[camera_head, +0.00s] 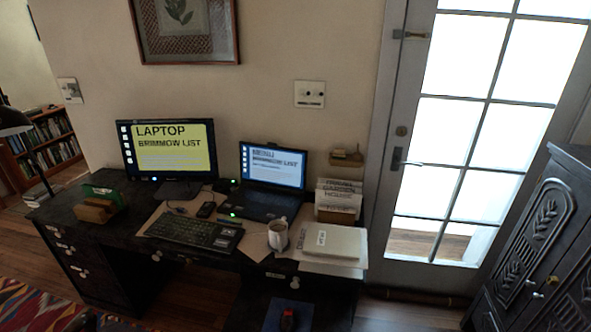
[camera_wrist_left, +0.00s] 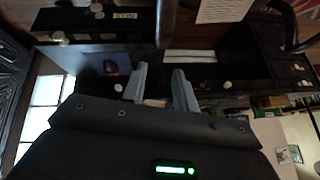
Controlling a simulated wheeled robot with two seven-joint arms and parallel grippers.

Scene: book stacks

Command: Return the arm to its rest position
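My left gripper (camera_wrist_left: 160,70) shows in the left wrist view, with its two grey fingers apart and nothing visible between them. It points toward the dark desk front with its pale knobs, and is clear of it as far as I can tell. The picture there is upside down. Neither gripper can be made out in the head view. My right gripper is not seen in either view.
The dark desk (camera_head: 75,218) holds a monitor (camera_head: 170,150), a laptop (camera_head: 270,175), a keyboard (camera_head: 195,232), a mug (camera_head: 277,235) and books (camera_head: 333,240). A blue item (camera_head: 275,314) lies low in front. A carved cabinet (camera_head: 545,235) stands right, beside a glazed door (camera_head: 400,180).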

